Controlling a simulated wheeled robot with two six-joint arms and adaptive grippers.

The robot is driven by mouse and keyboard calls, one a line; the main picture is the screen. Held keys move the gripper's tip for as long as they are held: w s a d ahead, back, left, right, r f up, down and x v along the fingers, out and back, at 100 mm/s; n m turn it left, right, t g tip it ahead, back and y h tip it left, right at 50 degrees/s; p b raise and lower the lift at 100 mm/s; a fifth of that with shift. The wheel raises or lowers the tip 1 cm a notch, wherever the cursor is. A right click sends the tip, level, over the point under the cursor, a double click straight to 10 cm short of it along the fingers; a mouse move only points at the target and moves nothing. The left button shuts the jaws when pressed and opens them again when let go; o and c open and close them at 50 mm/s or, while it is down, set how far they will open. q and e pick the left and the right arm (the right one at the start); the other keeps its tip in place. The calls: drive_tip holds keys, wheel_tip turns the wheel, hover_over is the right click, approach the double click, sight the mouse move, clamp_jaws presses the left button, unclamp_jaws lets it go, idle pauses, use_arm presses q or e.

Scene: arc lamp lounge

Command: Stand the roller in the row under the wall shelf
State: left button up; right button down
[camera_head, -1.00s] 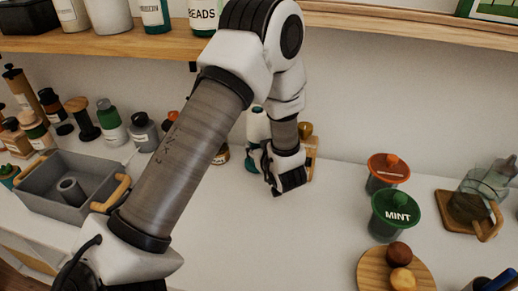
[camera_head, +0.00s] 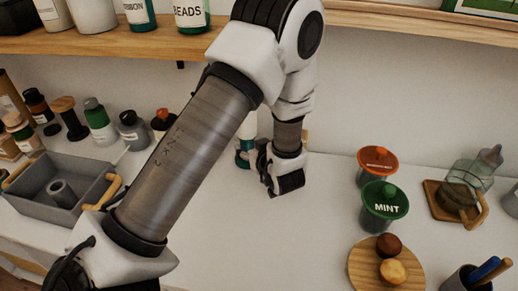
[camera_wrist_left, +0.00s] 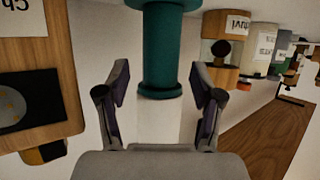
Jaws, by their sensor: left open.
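The roller appears to be the teal and white piece with a flanged teal end (camera_wrist_left: 162,60) in the left wrist view. In the head view its teal and white side (camera_head: 243,152) shows just left of my left gripper, near the wall. My left gripper (camera_head: 283,184) is low over the white counter, and its arm hides much of that area. In the left wrist view my left gripper (camera_wrist_left: 160,90) has its fingers spread, with a gap on each side of the teal end. The roller's lower part is unclear. My right gripper is out of view.
The wall shelf (camera_head: 130,42) carries several containers. Below it stands a row of bottles, including a green one (camera_head: 98,120). A grey caddy (camera_head: 82,180) stands left. Right are an orange-lidded jar (camera_head: 378,158), a MINT jar (camera_head: 383,205) and a round board (camera_head: 365,275). The middle counter is clear.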

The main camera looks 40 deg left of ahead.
use_arm(q)
drive_tip(key=p+v, duration=0.4)
drive_tip(key=v, duration=0.4)
drive_tip(key=shift+s, duration=0.2)
drive_tip(key=shift+d+r, duration=0.1)
